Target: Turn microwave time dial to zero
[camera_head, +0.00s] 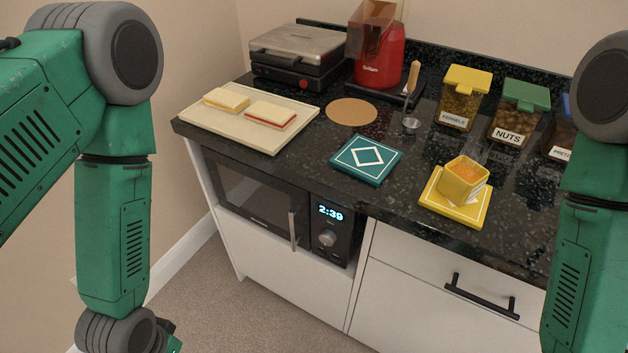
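The black microwave (254,202) is built into the white cabinet below the dark counter, and its door looks shut. Its display (330,213) reads 2:39. A round silver time dial (327,238) sits just below the display on the control panel, right of the vertical door handle (292,230). My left arm hangs at the left of the picture. Only a small part of my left gripper (172,343) shows at the bottom edge, well left of and apart from the microwave. My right arm comes down at the right edge; its gripper is out of the picture.
The speckled counter (310,185) overhangs the microwave. A drawer handle (482,297) juts out right of the microwave. Open carpet lies in front.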

